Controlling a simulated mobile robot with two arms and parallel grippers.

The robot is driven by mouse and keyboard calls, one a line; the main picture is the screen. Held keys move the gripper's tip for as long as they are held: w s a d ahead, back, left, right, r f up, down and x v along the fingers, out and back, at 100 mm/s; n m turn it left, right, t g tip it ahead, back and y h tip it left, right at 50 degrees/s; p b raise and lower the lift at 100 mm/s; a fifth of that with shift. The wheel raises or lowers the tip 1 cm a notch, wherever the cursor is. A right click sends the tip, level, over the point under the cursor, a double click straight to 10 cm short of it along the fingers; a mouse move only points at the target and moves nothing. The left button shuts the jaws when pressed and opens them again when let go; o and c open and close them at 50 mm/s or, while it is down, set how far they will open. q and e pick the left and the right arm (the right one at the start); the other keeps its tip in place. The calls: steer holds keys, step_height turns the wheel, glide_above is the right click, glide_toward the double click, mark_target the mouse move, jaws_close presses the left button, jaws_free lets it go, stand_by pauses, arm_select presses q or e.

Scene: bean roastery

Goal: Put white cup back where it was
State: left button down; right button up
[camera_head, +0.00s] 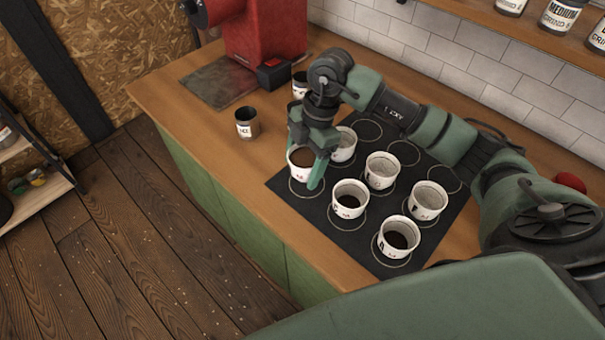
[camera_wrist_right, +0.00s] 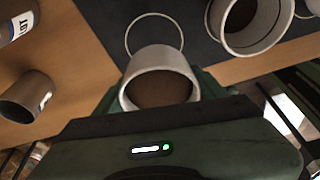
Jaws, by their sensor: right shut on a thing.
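A white cup with dark contents (camera_head: 299,158) is between the fingers of my right gripper (camera_head: 306,165), which is shut on it. The cup is at the left corner of the black mat (camera_head: 338,246), over or close to a printed ring. I cannot tell whether its base touches the mat. My left gripper is not in view.
Several other white cups stand on rings, including a front one (camera_head: 349,204) and a right one (camera_head: 398,240). The mat's back rings look empty. A metal tin (camera_head: 247,126) stands left of the mat. A red machine (camera_head: 262,35) is at the back left.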

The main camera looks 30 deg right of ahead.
mark_target(303, 187)
step_height(303, 187, down, 4)
steer(key=shift+f+p, duration=0.2)
steer(key=shift+p, duration=0.15)
steer(key=shift+f, duration=0.1)
steer(key=shift+f, duration=0.15)
steer(key=o, duration=1.8)
steer(key=b+v, duration=0.2)
steer(key=v, duration=0.9)
steer(key=shift+b, duration=0.35)
steer(key=shift+r, duration=0.65)
